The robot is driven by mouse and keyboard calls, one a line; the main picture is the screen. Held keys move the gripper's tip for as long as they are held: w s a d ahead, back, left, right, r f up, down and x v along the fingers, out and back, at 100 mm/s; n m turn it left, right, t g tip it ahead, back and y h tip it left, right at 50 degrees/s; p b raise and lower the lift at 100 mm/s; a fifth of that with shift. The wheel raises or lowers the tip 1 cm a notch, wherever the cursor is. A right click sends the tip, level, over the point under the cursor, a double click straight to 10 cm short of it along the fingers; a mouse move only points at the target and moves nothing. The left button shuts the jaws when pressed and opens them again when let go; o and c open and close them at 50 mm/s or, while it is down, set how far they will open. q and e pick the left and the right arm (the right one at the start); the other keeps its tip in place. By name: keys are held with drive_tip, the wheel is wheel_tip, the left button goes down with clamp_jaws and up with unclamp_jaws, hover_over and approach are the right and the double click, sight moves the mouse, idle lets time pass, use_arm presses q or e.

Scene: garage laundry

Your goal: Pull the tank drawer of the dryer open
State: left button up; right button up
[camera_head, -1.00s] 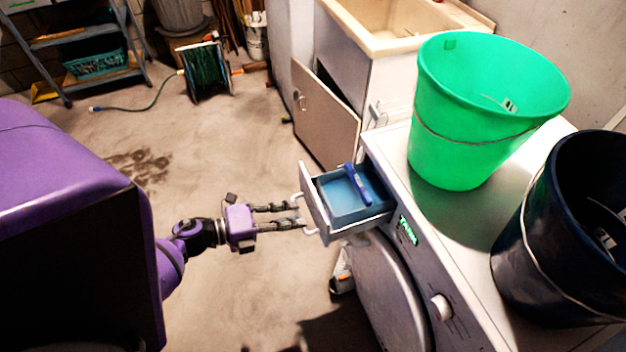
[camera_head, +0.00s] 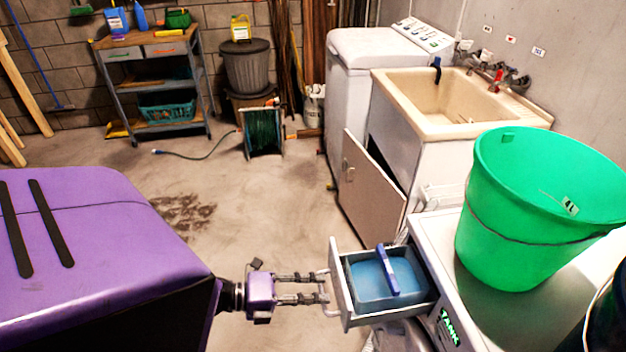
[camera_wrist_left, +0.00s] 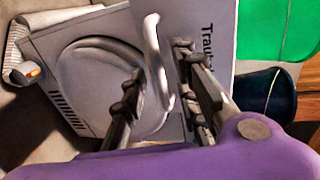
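The tank drawer (camera_head: 342,290) sticks out of the dryer (camera_head: 462,262), holding a blue tank (camera_head: 405,281) with a darker blue grip (camera_head: 387,268). Its pale loop handle (camera_head: 328,302) is on the front. My left gripper (camera_head: 323,288) is at the drawer front, its two fingers parallel and apart. In the left wrist view, the handle (camera_wrist_left: 155,62) lies between the spread fingers (camera_wrist_left: 160,88), nearer the right one; contact is unclear. The drawer front (camera_wrist_left: 212,25) shows partly hidden lettering. My right gripper is out of view.
A green bucket (camera_head: 535,215) stands on the dryer, with a dark bucket (camera_head: 603,318) at the right edge. A sink (camera_head: 447,110) and an open cabinet door (camera_head: 372,190) are behind. A hose reel (camera_head: 263,133) stands farther back.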

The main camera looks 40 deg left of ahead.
use_arm(q)
drive_tip(key=v, duration=1.2)
idle(0.4)
